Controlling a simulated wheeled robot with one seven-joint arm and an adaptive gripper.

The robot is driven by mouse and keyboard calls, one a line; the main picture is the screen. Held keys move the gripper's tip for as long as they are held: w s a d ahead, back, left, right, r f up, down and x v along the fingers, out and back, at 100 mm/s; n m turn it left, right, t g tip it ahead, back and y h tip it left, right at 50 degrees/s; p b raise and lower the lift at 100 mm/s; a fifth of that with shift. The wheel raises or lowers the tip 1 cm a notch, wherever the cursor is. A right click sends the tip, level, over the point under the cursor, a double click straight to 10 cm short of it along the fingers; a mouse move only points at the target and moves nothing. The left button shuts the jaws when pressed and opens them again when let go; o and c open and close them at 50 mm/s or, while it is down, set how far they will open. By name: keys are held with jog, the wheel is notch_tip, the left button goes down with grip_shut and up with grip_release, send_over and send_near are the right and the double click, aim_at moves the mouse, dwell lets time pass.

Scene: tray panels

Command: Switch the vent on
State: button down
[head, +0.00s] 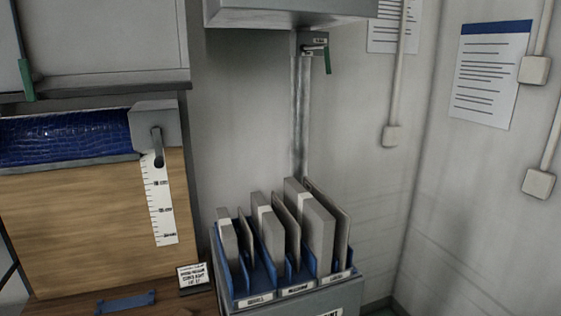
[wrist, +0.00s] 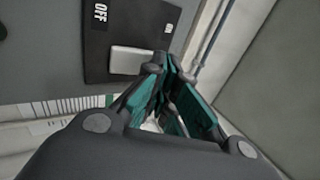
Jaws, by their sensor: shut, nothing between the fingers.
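In the wrist view a dark switch plate (wrist: 135,22) carries a white OFF label (wrist: 100,12) and a smaller label (wrist: 168,28) that is too blurred to read surely. A light grey rocker or button (wrist: 128,61) sits on the plate. My gripper (wrist: 164,68), with teal finger pads, is shut and empty. Its tips appear just right of the grey piece and overlap the plate's edge in the picture; I cannot tell if they touch. The head view shows neither my gripper nor this plate. No part there is marked as the vent.
In the head view a grey hood or cabinet (head: 290,10) juts out at the top. A small green-handled valve (head: 318,50) is on a pipe below it. A blue rack (head: 285,280) holds several grey panels. A wooden board (head: 90,225) with a ruler stands left. The right wall carries conduits.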

jog(key=shift+w+a, duration=0.25)
jog(key=shift+w, duration=0.5)
dwell(0.7)
jog(key=shift+s, duration=0.1)
jog(key=s+d+b, duration=0.1)
jog(key=s+d, duration=0.1)
jog(key=s, duration=0.4)
jog(key=shift+s+d+b, duration=0.2)
jog(key=shift+s+b, duration=0.1)
jog(key=shift+b, duration=0.05)
dwell(0.4)
